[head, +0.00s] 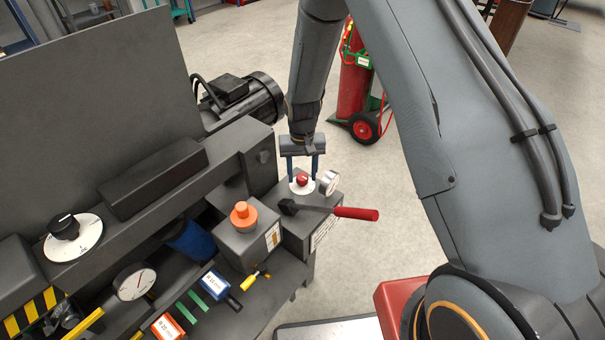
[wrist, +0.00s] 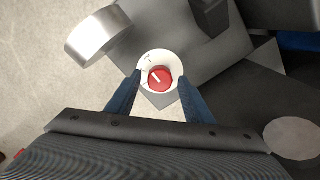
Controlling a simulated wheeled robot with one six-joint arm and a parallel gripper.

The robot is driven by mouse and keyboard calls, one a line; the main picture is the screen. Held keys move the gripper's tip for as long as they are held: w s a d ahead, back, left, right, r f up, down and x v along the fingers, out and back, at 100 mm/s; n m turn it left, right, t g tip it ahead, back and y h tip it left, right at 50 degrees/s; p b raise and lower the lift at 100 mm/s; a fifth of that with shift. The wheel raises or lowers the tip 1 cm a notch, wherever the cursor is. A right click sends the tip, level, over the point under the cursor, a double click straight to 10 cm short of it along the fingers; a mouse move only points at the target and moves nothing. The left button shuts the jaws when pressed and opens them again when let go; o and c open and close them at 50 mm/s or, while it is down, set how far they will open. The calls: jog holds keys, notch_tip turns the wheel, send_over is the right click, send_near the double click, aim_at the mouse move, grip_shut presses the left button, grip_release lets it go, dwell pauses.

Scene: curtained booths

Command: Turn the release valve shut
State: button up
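The release valve looks to be the small red knob (head: 302,179) on a white round dial, on top of a dark grey block at the machine's right end. In the wrist view the red knob (wrist: 160,78) has a white mark pointing to the upper left, and the white dial (wrist: 147,60) shows around it. My gripper (head: 303,175) points down over the knob. In the wrist view its blue fingers (wrist: 160,83) are apart, one on each side of the knob, with a gap on both sides. I cannot tell how far the fingertips reach down beside it.
A gauge (head: 328,182) stands close to the right of the knob. A lever with a red handle (head: 356,214) sticks out in front of it. An orange knob (head: 243,216) sits on a block to the left. A red cylinder cart (head: 357,85) stands behind on open floor.

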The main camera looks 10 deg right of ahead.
aim_at(302, 176)
jog(key=shift+r, duration=0.1)
notch_tip(302, 176, up, 7)
jog(key=shift+r+b, duration=0.1)
jog(key=shift+b, duration=0.35)
jog(key=shift+r, duration=0.2)
dwell(0.4)
jog(key=shift+s+d+r, duration=0.15)
jog(key=shift+d+r, duration=0.05)
jog(key=shift+r, duration=0.1)
jog(key=s+d+r, duration=0.3)
jog(key=s+r, duration=0.2)
jog(key=s, duration=0.3)
jog(key=s+d+r, duration=0.4)
jog(key=s+r, duration=0.1)
jog(key=s, duration=0.3)
jog(key=s+d+r, duration=0.4)
jog(key=s+r, duration=0.1)
jog(key=s, duration=0.3)
jog(key=shift+d+r, duration=0.15)
jog(key=shift+d, duration=0.1)
